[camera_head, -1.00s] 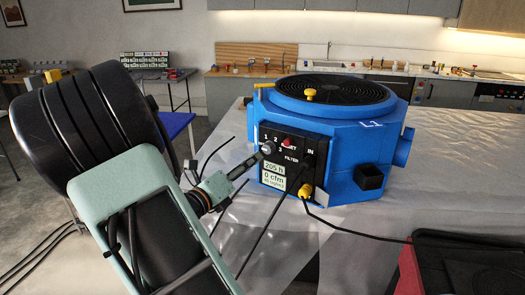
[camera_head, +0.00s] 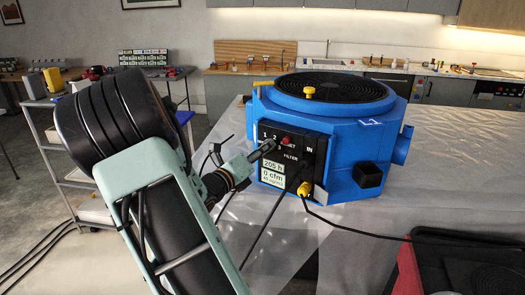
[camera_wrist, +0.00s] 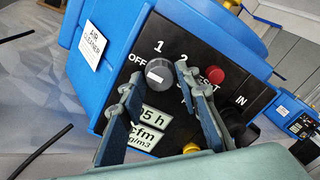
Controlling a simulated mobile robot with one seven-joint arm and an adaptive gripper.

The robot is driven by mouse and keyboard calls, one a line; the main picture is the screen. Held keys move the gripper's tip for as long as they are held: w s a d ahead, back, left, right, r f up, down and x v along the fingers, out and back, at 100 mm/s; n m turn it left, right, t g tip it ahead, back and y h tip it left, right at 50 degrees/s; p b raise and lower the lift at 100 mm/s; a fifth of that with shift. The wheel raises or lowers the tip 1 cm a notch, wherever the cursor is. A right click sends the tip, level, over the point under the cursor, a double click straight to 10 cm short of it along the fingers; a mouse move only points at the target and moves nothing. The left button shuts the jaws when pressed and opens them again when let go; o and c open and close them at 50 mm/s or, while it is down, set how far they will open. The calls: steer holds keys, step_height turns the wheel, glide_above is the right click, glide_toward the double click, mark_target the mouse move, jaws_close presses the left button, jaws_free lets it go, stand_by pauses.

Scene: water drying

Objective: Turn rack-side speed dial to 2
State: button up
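The blue air cleaner (camera_head: 335,135) stands on the covered table, with a black control panel on its front left face. In the wrist view, its grey round speed dial (camera_wrist: 160,74) has a white mark toward the OFF label. Labels 1 and 2 show above the dial. My gripper (camera_wrist: 158,78) is open, one finger left of the dial and the other right of it; contact cannot be told. In the head view, my gripper (camera_head: 270,146) is at the panel and hides the dial.
A red button (camera_wrist: 215,75) sits right of the dial, close to my right finger. A yellow plug (camera_head: 305,188) with a black cable is low on the panel. A red and black case (camera_head: 410,270) lies at front right. A shelf cart (camera_head: 75,150) stands left.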

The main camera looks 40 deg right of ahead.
steer(key=c, duration=0.7)
steer(key=shift+m+b, duration=0.3)
steer(key=shift+m, duration=0.1)
steer(key=m+b, duration=2.3)
steer(key=b, duration=0.6)
steer(key=shift+f, duration=0.15)
steer(key=shift+b, duration=0.35)
steer(key=o, duration=1.2)
steer(key=shift+c, duration=0.2)
